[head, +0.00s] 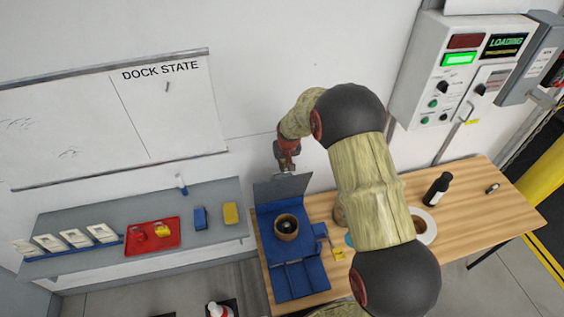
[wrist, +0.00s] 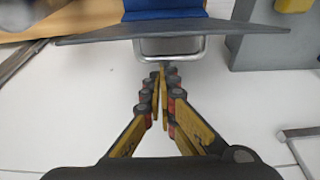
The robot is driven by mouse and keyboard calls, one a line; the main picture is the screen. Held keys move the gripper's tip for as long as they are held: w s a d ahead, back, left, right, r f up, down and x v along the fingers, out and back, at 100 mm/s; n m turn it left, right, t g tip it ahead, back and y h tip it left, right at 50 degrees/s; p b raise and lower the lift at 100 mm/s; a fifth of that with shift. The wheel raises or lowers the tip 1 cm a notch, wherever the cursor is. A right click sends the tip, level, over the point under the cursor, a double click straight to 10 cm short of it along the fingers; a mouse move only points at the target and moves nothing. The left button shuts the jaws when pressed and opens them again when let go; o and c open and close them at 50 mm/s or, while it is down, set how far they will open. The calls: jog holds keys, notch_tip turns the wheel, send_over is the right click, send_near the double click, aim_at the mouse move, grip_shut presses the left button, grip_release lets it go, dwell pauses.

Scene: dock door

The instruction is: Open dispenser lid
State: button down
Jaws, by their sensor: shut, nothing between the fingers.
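The dispenser is a blue box (head: 265,233) on the wooden table, with a round brown bowl-like item (head: 287,228) on it. Its grey lid (head: 282,188) stands raised at the back edge, near the wall. In the wrist view the lid (wrist: 105,36) shows nearly edge-on, with a metal loop handle (wrist: 200,52) on the near side and a bit of the blue body (wrist: 165,8) beyond. My gripper (head: 283,166) is just above and behind the lid's top edge. In the wrist view its fingertips (wrist: 163,70) are together and empty, close to the handle; I cannot tell if they touch it.
A grey shelf (head: 80,226) at left carries a red tray (head: 152,236), blue and yellow boxes and leaning cards. The wall is close behind my gripper.

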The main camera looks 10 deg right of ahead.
jog(key=shift+s, duration=0.65)
